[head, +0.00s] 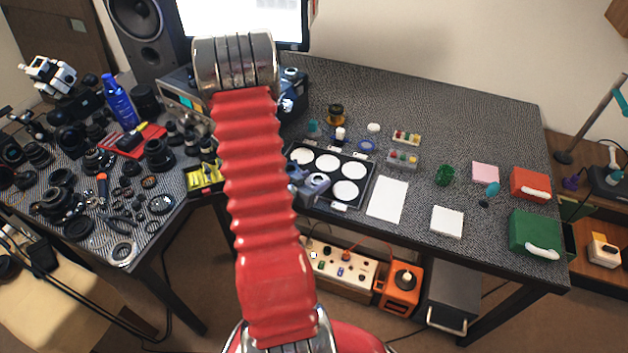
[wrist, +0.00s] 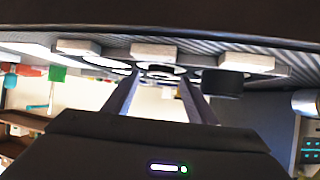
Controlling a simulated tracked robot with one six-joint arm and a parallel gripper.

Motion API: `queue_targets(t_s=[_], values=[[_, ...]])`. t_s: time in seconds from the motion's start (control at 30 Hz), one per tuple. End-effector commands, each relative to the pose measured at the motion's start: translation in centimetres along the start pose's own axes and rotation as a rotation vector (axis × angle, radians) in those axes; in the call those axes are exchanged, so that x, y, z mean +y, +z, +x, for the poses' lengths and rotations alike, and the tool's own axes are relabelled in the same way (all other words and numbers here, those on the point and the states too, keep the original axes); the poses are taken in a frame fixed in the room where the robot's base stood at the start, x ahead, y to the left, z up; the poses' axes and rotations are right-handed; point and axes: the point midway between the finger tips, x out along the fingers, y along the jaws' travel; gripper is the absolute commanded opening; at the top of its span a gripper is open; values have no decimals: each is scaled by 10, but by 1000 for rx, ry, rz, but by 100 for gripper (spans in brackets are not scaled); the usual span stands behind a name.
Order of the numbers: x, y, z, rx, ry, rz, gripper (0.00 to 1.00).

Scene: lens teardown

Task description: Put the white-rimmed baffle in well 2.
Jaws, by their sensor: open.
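My gripper (head: 310,186) is over the near left part of the black tray (head: 366,180) with round white wells, and hides part of it. In the wrist view my gripper (wrist: 160,78) has its two fingers apart, with nothing held between them. The tray's white wells show just beyond the fingertips. I cannot read the well numbers, so I cannot tell which is well 2. A dark ring with a pale rim (head: 122,251) lies at the near edge of the left table; I cannot tell whether it is the white-rimmed baffle.
The left table holds many lenses and tools. Right of the tray are a white sheet (head: 387,199), a white block (head: 447,221), a green cup (head: 445,175), a red box (head: 530,184) and a green box (head: 534,231). A monitor (head: 245,18) stands behind. The table's back right is clear.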

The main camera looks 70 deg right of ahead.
Motion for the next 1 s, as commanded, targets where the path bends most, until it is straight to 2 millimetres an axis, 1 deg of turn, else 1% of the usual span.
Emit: queue_targets(t_s=[0.17,0.37,0.8,1.0], values=[[0,-2,-1,0,0,1,51],[0,-12,-7,1,0,1,51],[-1,-11,-79,1,-3,0,51],[-1,-11,-107,1,-3,0,51]])
